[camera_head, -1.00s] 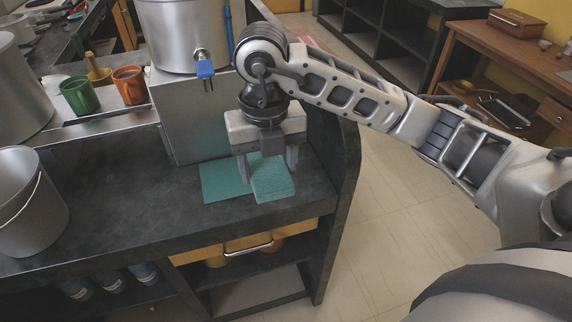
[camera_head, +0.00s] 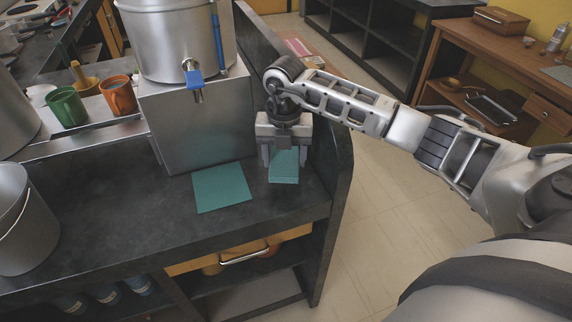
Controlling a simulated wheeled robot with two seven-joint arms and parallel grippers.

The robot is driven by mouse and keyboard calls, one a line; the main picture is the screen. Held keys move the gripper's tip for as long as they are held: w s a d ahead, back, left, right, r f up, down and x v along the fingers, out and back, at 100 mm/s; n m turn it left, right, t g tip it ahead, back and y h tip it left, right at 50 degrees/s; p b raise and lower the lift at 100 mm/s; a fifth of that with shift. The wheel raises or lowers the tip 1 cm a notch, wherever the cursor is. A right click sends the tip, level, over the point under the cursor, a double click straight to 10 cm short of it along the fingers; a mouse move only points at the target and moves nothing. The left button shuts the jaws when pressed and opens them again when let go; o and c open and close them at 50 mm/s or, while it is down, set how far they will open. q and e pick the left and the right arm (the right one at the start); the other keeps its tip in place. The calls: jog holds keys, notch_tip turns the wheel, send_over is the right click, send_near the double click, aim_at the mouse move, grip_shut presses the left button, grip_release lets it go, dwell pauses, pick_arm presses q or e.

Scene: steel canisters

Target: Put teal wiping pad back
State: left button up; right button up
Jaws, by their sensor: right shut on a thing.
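The teal wiping pad (camera_head: 284,170) is a small thick block in my right gripper (camera_head: 284,158). The gripper points down and is shut on the pad, low over the right end of the dark counter (camera_head: 110,218). I cannot tell whether the pad touches the counter. A flat teal square mat (camera_head: 221,188) lies on the counter just left of the pad, with bare counter between them. My left gripper is not in view.
A steel box (camera_head: 197,125) stands behind the mat, bearing a large canister (camera_head: 172,45) with a blue tap (camera_head: 194,78). A green mug (camera_head: 67,107) and an orange mug (camera_head: 118,95) stand left. A dark side panel (camera_head: 330,165) rises right of the gripper. A steel bucket (camera_head: 25,225) stands front left.

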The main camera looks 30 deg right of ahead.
aim_at(286, 156)
jog(key=shift+w+d+f, duration=0.25)
jog(key=shift+d+f, duration=0.05)
jog(key=shift+f, duration=0.15)
notch_tip(286, 156, down, 3)
jog(key=shift+d+f+p, duration=0.1)
jog(key=shift+p, duration=0.3)
jog(key=shift+f, duration=0.25)
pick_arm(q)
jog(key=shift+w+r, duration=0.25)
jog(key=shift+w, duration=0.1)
pick_arm(e)
jog(key=o, duration=0.9)
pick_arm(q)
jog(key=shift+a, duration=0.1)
pick_arm(e)
jog(key=shift+o, duration=0.2)
jog(key=shift+w+r, duration=0.1)
jog(key=shift+r, duration=0.55)
pick_arm(q)
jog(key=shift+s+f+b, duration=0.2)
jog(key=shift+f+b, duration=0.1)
jog(key=shift+b, duration=0.35)
pick_arm(e)
notch_tip(286, 156, up, 11)
jog(key=shift+r, duration=0.1)
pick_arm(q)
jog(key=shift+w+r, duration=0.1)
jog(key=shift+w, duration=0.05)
